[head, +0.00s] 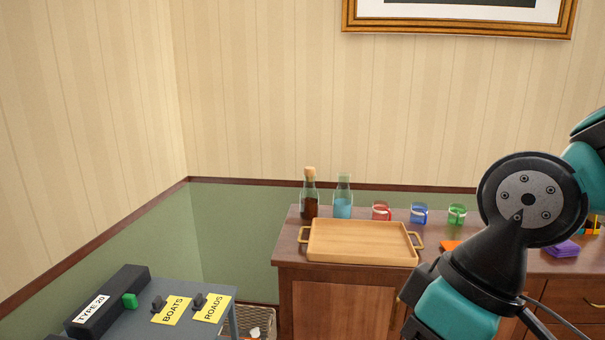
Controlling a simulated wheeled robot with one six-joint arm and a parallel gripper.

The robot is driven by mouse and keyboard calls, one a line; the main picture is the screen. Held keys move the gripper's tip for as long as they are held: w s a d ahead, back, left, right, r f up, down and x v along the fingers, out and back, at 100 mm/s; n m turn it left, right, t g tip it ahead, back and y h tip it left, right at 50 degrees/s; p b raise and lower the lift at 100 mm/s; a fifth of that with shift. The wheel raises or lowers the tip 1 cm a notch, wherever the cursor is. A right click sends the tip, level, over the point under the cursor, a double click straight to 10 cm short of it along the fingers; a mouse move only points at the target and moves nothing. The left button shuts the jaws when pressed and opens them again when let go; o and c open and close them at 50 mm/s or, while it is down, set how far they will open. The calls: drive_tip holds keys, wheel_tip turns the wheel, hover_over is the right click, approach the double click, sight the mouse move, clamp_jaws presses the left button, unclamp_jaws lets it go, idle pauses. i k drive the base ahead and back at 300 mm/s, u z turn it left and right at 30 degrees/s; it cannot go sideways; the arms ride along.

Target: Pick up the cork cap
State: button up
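The cork cap (310,171) is a small tan stopper. It sits in the neck of a clear glass bottle (309,199) with dark brown content, upright at the back left of the wooden sideboard. A second bottle (343,202) with blue liquid stands just right of it, with a pale, translucent top. My arm fills the right side of the head view, well to the right of the cork cap. My gripper is outside the picture.
A wooden tray (314,258) with brass handles lies in front of the bottles. Red (381,211), blue (419,213) and green (456,214) cups stand to their right. A grey table (190,325) with yellow BOATS and ROADS labels is at the lower left. A wicker basket (262,318) stands between.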

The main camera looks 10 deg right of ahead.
sight(309, 171)
drive_tip(key=u, duration=0.15)
drive_tip(key=i, duration=1.95)
drive_tip(key=z, duration=0.25)
